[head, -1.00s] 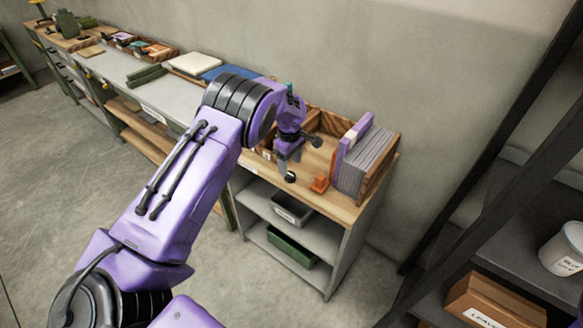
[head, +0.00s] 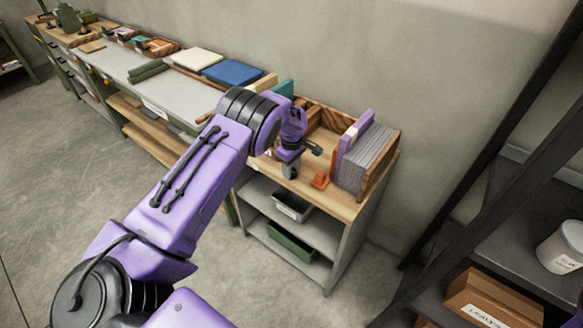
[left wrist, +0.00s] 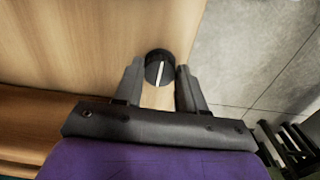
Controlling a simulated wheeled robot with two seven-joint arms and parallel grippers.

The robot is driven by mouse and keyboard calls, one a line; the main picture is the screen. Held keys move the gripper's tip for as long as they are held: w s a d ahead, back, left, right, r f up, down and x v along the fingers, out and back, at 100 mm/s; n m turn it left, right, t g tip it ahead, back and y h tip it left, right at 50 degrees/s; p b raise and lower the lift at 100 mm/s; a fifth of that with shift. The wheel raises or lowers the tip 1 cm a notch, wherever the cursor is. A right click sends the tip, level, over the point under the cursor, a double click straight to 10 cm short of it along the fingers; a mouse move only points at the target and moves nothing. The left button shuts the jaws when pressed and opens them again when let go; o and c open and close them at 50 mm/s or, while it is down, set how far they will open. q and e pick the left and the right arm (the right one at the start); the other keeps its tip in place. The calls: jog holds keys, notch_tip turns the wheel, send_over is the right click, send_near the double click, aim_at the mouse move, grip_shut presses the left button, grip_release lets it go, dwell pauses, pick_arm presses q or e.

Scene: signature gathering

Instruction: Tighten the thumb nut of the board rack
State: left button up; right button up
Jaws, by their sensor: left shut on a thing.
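My left gripper (head: 291,171) reaches the front of the wooden bench, left of the board rack (head: 380,183). The rack is a wooden holder with many grey boards and a purple board in it. In the left wrist view the thumb nut (left wrist: 159,66) is a round black knob with a white line across its top, by the edge of the light wood. In the head view my gripper hides the nut. My right gripper is not in view.
A small orange piece (head: 320,180) stands on the bench between my gripper and the rack. Below are a grey bin (head: 292,208) and a green bin (head: 291,243) on shelves. A blue pad (head: 233,73) lies further left. A dark shelf unit stands at the right.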

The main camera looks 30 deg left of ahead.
pick_arm(q)
jog(key=shift+s+f+m, duration=0.1)
jog(key=shift+f+m, duration=0.05)
jog(key=shift+m, duration=0.15)
jog(key=m+b, duration=0.1)
jog(key=m, duration=0.7)
jog(key=shift+s+m+b, duration=0.1)
jog(key=shift+m+b, duration=0.2)
jog(key=shift+b, duration=0.1)
jog(key=m, duration=0.4)
jog(key=shift+b, duration=0.3)
jog(key=m, duration=0.4)
jog(key=shift+s+f, duration=0.1)
jog(key=shift+m, duration=0.5)
jog(key=o, duration=0.8)
jog(key=shift+o, duration=1.3)
jog(key=shift+w, duration=0.2)
